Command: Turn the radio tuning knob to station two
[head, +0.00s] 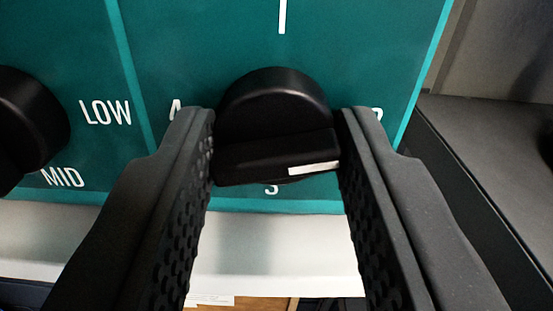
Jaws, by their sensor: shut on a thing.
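The black round tuning knob (275,105) stands out from a teal panel (215,40) in the middle of the view. A raised bar (265,155) crosses its front, tilted slightly up to the right. My gripper (277,130) is shut on the knob, one finger at each side of the bar. White characters around the knob are partly hidden: one at the left, one below that looks like a 3, and one at the right behind the right fingertip.
A second black knob (25,125) is at the left edge, beside the labels LOW (105,112) and MID (62,177). A white vertical line (282,15) is above the tuning knob. A pale surface (270,245) lies below the panel. A grey ledge (500,150) is at the right.

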